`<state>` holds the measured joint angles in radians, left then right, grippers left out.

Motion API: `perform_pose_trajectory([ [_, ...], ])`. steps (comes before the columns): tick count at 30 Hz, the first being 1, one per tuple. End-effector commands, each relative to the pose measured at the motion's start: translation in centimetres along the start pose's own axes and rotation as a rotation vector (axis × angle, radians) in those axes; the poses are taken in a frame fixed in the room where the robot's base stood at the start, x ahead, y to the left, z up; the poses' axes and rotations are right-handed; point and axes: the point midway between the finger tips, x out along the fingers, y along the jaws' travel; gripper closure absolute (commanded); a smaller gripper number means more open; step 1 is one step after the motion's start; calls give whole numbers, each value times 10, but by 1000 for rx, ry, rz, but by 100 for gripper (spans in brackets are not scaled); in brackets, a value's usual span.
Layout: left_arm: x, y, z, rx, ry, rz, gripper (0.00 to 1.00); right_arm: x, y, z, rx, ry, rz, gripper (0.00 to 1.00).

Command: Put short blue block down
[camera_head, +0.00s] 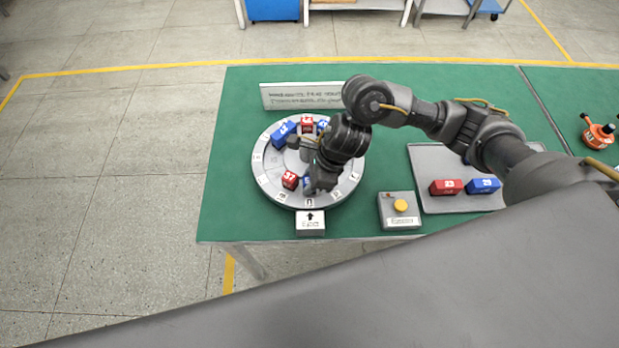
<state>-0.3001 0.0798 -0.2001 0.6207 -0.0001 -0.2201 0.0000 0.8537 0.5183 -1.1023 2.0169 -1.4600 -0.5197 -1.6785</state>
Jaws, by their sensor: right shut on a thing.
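My right gripper (314,188) reaches down over the front of the round grey turntable (263,172). It is shut on a short blue block (306,183), which is mostly hidden by the gripper, so only a sliver of blue shows. I cannot tell whether this block touches the turntable. A red block (290,180) sits just left of it on the turntable. My left gripper is not in view.
At the turntable's back are a blue block (284,134), a red block (307,125) and another blue block (322,125). A grey tray (440,206) holds a red block (446,187) and a blue block (483,185). A yellow-button box (400,206) stands between.

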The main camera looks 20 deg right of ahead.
Motion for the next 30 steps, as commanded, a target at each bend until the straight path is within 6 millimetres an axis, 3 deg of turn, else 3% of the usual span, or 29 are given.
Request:
perform_pose_trajectory([
  [8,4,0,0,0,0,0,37,3,0,-1,-1,-1,-1,99],
  [9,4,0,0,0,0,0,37,2,0,-1,0,0,0,70],
  [14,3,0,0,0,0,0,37,2,0,-1,0,0,0,51],
  [25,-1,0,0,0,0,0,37,-4,-1,1,-1,-1,-3,51],
  [30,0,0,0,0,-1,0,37,-33,-2,0,-6,0,-7,51],
])
